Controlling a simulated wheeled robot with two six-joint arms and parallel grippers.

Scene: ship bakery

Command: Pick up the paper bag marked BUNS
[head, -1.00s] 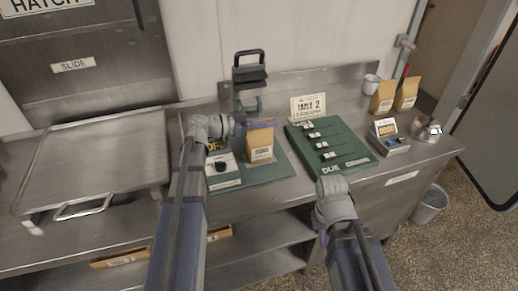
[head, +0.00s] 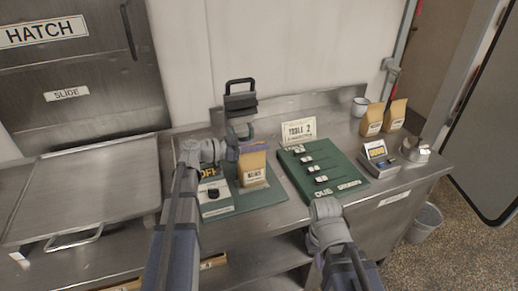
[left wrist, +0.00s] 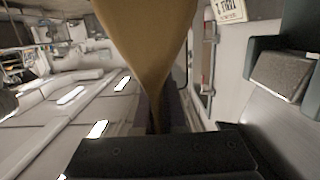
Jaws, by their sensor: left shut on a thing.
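A brown paper bag (head: 253,168) with a pale label stands upright on a green mat (head: 265,197) on the steel counter; its lettering is too small to read surely. My left gripper (head: 239,150) is at the bag's folded top, from the left. In the left wrist view, the bag (left wrist: 147,40) narrows down to a pinched edge between the jaws (left wrist: 157,125), which are shut on it. I cannot tell whether its base is clear of the mat. My right gripper (head: 326,208) is in front of the green board; its fingers are not clearly visible.
A green board (head: 300,185) with several clips and a TABLE 2 card (head: 299,131) is to the right. Two other bags (head: 372,120) stand farther right.

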